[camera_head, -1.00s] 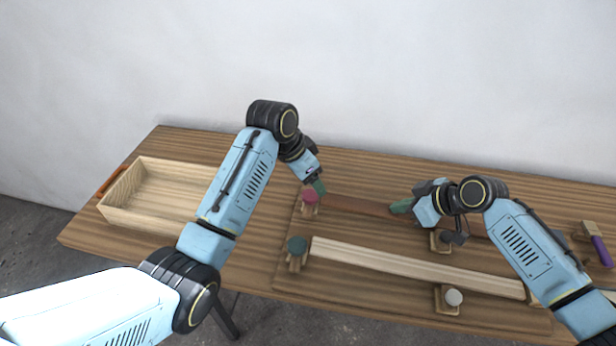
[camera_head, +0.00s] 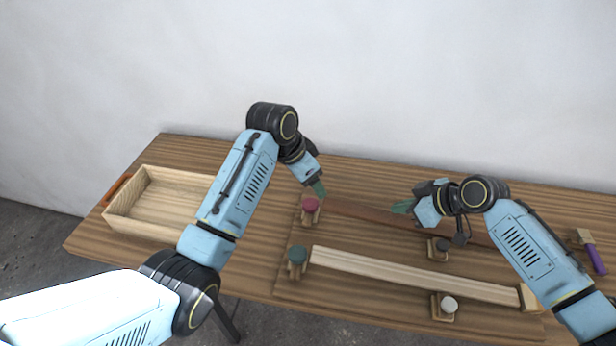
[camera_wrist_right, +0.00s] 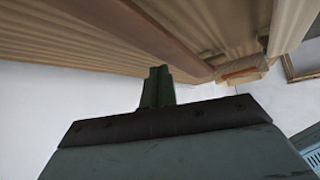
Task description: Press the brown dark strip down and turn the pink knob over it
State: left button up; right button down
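The brown dark strip (camera_head: 362,212) lies along the back of the board, running right from beside the pink knob (camera_head: 310,204). The knob stands on a small wooden block at the strip's left end; I cannot tell whether its block overlaps the strip. My left gripper (camera_head: 319,189) points down just behind and right of the knob; its fingers look like one shape. My right gripper (camera_head: 402,207) has its green fingers by the middle of the strip; contact is unclear. In the right wrist view its fingers (camera_wrist_right: 157,88) are together, near the strip (camera_wrist_right: 150,35). My right arm hides part of the strip.
A pale strip (camera_head: 410,275) lies in front, with a green knob (camera_head: 297,254) at its left and a white knob (camera_head: 449,304) before it. A dark knob (camera_head: 442,244) sits under my right wrist. An open wooden box (camera_head: 150,228) stands left; a purple-handled tool (camera_head: 596,260) lies right.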

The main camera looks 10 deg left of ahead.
jog(key=shift+r+p, duration=1.55)
jog(key=shift+r, duration=0.45)
notch_tip(320, 180, up, 5)
jog(key=p, duration=0.4)
